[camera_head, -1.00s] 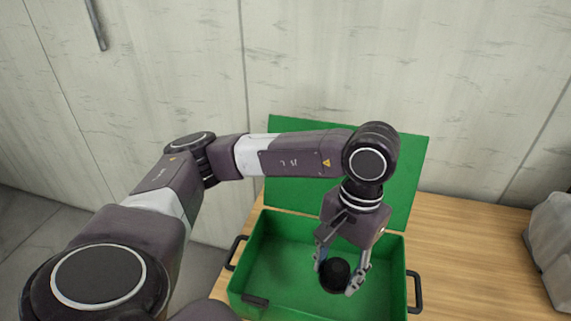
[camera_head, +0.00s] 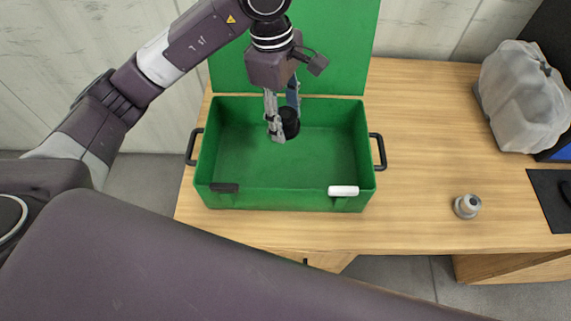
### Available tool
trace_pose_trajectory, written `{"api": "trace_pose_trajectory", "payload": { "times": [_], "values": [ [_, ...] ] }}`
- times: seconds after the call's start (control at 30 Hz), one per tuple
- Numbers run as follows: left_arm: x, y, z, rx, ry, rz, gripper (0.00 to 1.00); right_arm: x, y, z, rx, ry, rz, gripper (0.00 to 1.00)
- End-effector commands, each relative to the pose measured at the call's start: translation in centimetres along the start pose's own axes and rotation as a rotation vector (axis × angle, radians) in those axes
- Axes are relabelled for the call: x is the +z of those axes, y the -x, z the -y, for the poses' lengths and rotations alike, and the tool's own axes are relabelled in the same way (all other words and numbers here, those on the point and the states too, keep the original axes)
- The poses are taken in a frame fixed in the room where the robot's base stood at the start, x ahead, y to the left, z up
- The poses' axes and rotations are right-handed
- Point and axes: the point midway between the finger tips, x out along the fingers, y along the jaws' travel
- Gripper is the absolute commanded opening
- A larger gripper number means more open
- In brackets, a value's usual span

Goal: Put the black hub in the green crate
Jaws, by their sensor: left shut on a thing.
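The green crate (camera_head: 290,201) stands open on the wooden table, its lid (camera_head: 340,50) raised at the back. My left gripper (camera_head: 282,128) points down over the back part of the crate. It is shut on the black hub (camera_head: 290,122), a dark round piece partly hidden by the fingers. The hub shows against the crate's inside; I cannot tell whether it touches the floor of the crate. My right gripper is not in view.
A small grey metal part (camera_head: 467,206) stands on the table (camera_head: 420,120) to the right. A grey covered bulk (camera_head: 522,95) and a black mat (camera_head: 550,200) lie further right.

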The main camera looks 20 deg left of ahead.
Motion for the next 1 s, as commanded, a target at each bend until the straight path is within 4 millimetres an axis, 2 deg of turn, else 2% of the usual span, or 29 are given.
{"api": "trace_pose_trajectory", "payload": {
  "times": [0.5, 0.63, 0.87, 1.0],
  "values": [
    [-1.4, -12.1, 0.2, -0.005, 0.001, 0.002, 0.0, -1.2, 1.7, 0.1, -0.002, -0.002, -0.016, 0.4],
    [-1.6, -13.9, 0.1, -0.003, -0.001, 0.001, 0.0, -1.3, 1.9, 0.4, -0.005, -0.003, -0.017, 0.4],
    [-1.8, -15.3, 0.1, -0.002, -0.002, 0.001, 0.0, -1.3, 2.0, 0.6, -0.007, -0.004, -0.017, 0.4],
    [-2.0, -17.3, 0.2, -0.005, -0.001, 0.001, 0.0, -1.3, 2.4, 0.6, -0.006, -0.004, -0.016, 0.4]
  ]
}}
